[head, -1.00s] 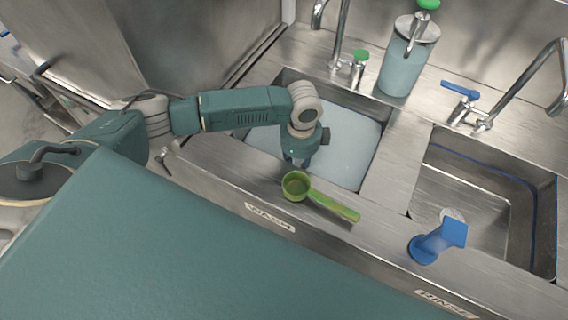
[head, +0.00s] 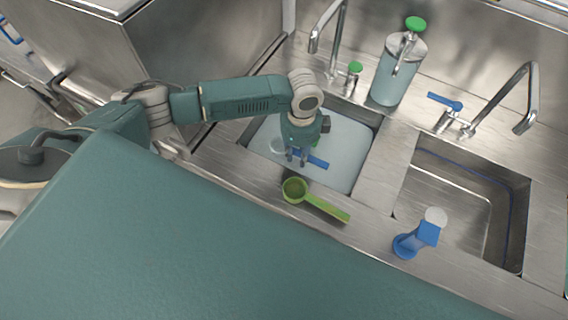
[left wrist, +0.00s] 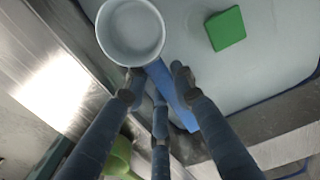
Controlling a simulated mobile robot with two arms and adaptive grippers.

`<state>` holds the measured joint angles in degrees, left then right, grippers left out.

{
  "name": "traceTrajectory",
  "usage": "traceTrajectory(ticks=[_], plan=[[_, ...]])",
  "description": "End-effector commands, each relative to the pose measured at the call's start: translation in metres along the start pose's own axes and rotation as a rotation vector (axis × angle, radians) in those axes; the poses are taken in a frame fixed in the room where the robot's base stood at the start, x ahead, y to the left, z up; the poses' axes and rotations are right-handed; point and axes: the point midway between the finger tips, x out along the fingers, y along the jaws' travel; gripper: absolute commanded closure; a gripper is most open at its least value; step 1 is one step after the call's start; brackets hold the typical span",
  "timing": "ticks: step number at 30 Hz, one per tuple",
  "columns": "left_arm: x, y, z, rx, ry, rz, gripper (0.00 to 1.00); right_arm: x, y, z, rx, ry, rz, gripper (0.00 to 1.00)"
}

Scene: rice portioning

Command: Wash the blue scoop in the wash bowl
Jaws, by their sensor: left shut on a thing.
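My left gripper (head: 297,158) is over the wash bowl (head: 358,172), the left basin, which holds pale water. It is shut on the blue handle (head: 318,163) of the blue scoop. In the left wrist view the fingers (left wrist: 158,90) close around the blue handle (left wrist: 170,92), and the scoop's pale round cup (left wrist: 130,32) lies beyond them over the basin. I cannot tell whether the cup touches the water. My right gripper is not in view.
A green scoop (head: 295,190) lies on the front ledge. A blue object (head: 408,243) stands farther right. A green block (left wrist: 226,28) is in the wash basin. A tap (head: 335,38) and a dispenser (head: 392,80) stand behind. The right basin (head: 450,190) looks empty.

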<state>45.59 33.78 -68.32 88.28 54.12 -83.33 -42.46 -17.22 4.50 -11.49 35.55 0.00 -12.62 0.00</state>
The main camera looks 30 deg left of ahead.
Motion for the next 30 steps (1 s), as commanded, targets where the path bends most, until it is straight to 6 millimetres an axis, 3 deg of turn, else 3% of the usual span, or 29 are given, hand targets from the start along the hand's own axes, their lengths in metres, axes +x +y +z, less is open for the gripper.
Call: traceTrajectory(ticks=[1,9,24,30], plan=[[-0.011,0.000,0.000,0.000,0.000,0.000,1.00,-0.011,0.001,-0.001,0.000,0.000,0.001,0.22],[-0.037,0.000,0.000,0.000,0.000,0.001,1.00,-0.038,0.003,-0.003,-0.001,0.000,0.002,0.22],[-0.080,-0.001,0.000,0.000,0.000,0.000,1.00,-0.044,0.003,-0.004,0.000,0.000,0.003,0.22],[-0.087,-0.001,0.000,0.000,0.000,0.000,1.00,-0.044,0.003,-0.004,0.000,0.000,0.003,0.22]])
